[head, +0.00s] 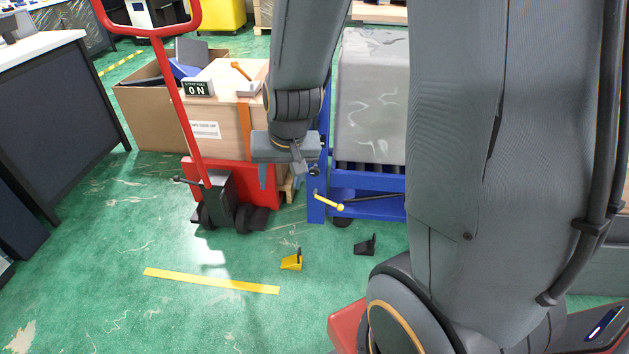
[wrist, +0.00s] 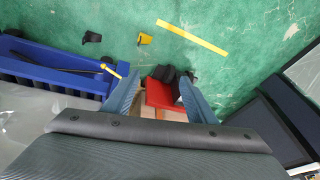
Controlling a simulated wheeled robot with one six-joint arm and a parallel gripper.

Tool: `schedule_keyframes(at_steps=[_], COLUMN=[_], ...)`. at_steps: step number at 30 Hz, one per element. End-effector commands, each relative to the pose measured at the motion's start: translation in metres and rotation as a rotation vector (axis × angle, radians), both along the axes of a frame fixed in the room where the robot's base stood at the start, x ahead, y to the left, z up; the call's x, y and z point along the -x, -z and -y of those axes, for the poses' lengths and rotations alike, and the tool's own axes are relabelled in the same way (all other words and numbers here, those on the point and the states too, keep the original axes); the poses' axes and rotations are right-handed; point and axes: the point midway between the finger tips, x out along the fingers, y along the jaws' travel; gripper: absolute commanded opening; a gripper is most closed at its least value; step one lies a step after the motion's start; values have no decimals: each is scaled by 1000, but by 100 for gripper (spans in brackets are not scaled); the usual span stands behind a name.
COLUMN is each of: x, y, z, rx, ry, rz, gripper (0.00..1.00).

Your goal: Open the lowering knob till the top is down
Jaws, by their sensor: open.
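A blue lift table (head: 370,207) stands right of the red pallet truck, with a large grey block on top. A yellow-ended lever (head: 330,203) sticks out at its near left corner; it also shows in the wrist view (wrist: 110,70), just left of my left finger. A small dark knob (head: 314,171) shows by the blue post, partly hidden by my gripper; I cannot tell whether it is the lowering knob. My gripper (head: 288,180) points down, open and empty, above and left of the lever. In the wrist view my gripper (wrist: 158,98) has its fingers apart over the red truck.
A red pallet truck (head: 268,178) carrying a wooden crate (head: 226,118) stands close left of the table. A yellow wedge (head: 291,261) and a black wedge (head: 366,246) lie on the floor in front. A dark bench (head: 60,110) stands at left.

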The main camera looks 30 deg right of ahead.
Motion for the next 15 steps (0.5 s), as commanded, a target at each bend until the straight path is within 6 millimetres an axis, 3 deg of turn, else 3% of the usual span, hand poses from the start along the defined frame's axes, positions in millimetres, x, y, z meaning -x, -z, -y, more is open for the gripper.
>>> schedule_keyframes(at_steps=[1,9,15], x=[-23,-132,-191], y=[30,115,172], z=[4,38,76], rx=[-8,-37,-37], ry=[51,340,540], rz=[43,338,561], gripper=[52,52,52])
